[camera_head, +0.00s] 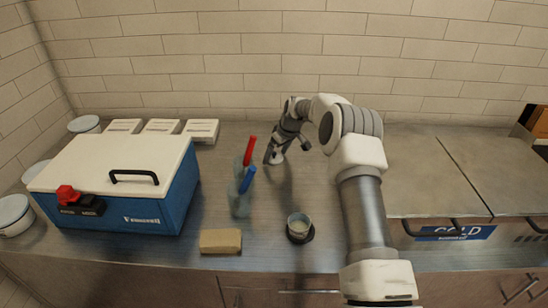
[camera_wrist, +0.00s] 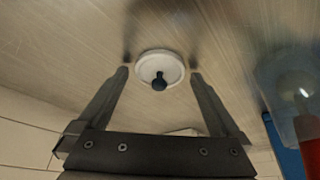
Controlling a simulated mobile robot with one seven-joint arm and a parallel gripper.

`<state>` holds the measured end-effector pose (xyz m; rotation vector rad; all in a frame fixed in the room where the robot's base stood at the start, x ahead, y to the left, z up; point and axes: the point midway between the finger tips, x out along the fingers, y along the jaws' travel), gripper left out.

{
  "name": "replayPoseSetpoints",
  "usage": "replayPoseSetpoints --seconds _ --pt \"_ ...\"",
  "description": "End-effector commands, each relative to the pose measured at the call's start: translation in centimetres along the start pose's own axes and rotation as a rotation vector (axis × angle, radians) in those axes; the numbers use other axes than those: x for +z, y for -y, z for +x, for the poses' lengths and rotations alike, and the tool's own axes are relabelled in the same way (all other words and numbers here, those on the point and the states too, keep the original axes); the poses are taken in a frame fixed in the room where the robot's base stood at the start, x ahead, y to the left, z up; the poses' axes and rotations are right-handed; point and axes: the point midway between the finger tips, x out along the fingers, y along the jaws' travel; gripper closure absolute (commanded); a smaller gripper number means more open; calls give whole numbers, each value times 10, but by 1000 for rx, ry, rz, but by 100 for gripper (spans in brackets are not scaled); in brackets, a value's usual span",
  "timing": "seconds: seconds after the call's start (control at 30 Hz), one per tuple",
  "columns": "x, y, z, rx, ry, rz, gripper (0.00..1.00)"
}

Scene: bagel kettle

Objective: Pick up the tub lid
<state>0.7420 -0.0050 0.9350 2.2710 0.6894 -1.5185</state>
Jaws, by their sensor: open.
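The tub lid (camera_wrist: 147,65) is a small white disc with a dark knob, flat on the metal counter. In the wrist view it sits between and just past the tips of my gripper (camera_wrist: 160,75), whose two fingers are apart with nothing held. In the head view my gripper (camera_head: 286,150) points down at the back of the counter, with a pale bit of the lid (camera_head: 277,158) showing between the fingers. The gripper hides part of the lid there. I cannot tell the exact height of the fingertips above the counter.
A greyish holder with red and blue handles (camera_head: 243,185) stands left of the gripper. A blue box with a white top (camera_head: 120,185) is farther left. A tan block (camera_head: 220,241) and a cup (camera_head: 299,226) are near the front edge. Grey covers (camera_head: 430,170) lie right.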

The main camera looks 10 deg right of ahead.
Motion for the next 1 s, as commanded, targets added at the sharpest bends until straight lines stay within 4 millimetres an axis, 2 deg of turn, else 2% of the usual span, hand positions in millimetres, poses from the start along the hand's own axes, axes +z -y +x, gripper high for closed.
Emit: replayPoseSetpoints --seconds 0.23,0.6,1.0 --pt "0 0 1 1 -1 0 0" --pt "0 0 1 1 0 0 67" --pt "-3 0 -6 1 -1 0 68"
